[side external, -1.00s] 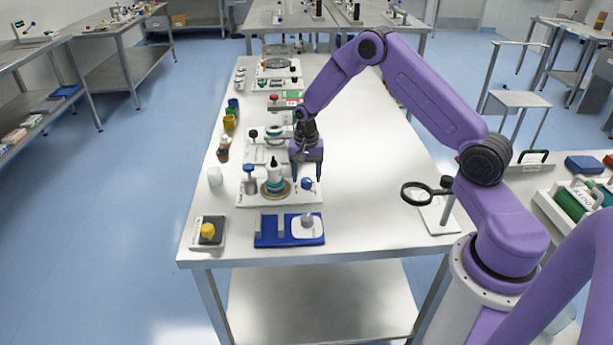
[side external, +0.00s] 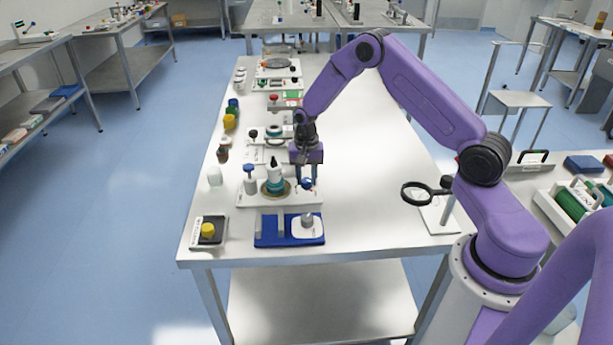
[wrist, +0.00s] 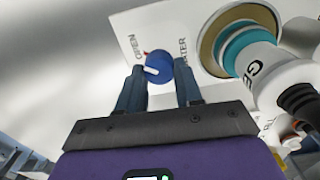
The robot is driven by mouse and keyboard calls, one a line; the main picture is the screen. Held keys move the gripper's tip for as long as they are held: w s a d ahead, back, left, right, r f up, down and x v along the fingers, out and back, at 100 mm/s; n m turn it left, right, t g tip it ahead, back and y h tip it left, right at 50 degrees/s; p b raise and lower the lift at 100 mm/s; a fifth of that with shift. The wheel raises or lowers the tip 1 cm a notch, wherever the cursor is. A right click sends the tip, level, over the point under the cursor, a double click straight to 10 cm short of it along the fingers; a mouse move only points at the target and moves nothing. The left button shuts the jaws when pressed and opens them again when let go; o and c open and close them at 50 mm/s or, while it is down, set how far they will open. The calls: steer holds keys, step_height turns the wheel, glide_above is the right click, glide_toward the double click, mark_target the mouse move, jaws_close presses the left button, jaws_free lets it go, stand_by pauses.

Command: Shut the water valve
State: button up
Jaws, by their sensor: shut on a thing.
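The water valve is a round blue knob (wrist: 159,67) on a white panel (wrist: 185,17), with a white line across its face. In the wrist view, "OPEN" is printed at its left and "WATER" at its right, with a small red mark near its upper left edge. My gripper (wrist: 161,75) is shut on the knob, with one dark finger on each side. In the side view, my gripper (side external: 306,181) points down at the blue knob (side external: 307,184), at the right end of the panel. The fingers partly hide the knob there.
A white bottle with a teal band (side external: 273,176) stands left of my gripper, and a blue-topped bottle (side external: 250,181) is beyond it. A blue stand (side external: 270,233) lies in front. A magnifier (side external: 416,192) stands to the right. The table's right side is mostly clear.

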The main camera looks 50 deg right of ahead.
mark_target(305, 180)
steer(key=n, duration=0.3)
steer(key=shift+n, duration=0.3)
steer(key=n, duration=0.4)
steer(key=shift+w+a+n, duration=0.1)
steer(key=shift+a+n, duration=0.05)
steer(key=shift+n, duration=0.15)
steer(key=n, duration=0.3)
steer(key=shift+a+n, duration=0.1)
steer(key=shift+n, duration=2)
steer(key=o, duration=1)
steer(key=shift+o, duration=0.2)
step_height(305, 180, up, 17)
steer(key=shift+r, duration=0.2)
